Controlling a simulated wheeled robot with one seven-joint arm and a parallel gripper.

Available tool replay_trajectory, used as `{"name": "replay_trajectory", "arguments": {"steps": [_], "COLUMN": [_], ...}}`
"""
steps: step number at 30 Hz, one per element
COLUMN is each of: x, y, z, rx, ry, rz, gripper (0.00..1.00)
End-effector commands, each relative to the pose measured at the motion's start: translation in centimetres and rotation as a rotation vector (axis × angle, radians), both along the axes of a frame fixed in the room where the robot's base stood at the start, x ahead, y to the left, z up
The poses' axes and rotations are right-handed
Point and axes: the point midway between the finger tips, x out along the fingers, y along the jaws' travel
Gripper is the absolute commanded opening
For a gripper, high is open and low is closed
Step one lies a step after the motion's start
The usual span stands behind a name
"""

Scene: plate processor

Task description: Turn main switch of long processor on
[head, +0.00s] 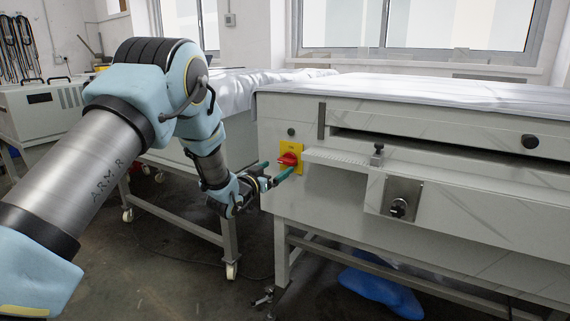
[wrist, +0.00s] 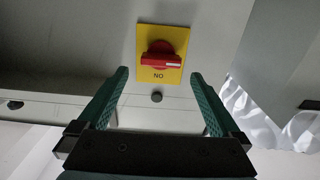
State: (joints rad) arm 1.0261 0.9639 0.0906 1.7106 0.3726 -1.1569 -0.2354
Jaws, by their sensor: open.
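The main switch is a red rotary knob (head: 288,160) on a yellow plate (head: 291,146), at the left end of the long processor's (head: 430,150) white front panel. In the wrist view, the red knob (wrist: 160,57) sits upper centre on its yellow plate (wrist: 175,35), with its handle lying crosswise and lettering below it. My gripper (head: 275,170) is open, with its two green fingers pointing toward the switch. In the wrist view, the fingers of my gripper (wrist: 158,85) are spread wide on either side, with nothing between them. The knob appears apart from the fingers.
A round black button (head: 291,132) is above the switch. A shelf-like ledge (head: 335,158) juts out to its right, with a black knob (head: 398,208) on a metal plate farther right. A second machine (head: 215,90) under a white sheet stands behind my arm. A blue bag (head: 380,290) lies on the floor.

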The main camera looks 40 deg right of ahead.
Motion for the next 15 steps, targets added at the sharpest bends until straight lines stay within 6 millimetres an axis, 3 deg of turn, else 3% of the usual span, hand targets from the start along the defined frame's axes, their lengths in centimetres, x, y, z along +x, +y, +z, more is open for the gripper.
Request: {"name": "replay_trajectory", "arguments": {"steps": [6,15], "x": [0.9,1.5], "y": [-3.7,-5.7], "z": [0.1,0.0], "rx": [0.0,0.002], "ry": [-0.001,0.001], "rz": [-0.001,0.001], "gripper": [1.0,1.0]}}
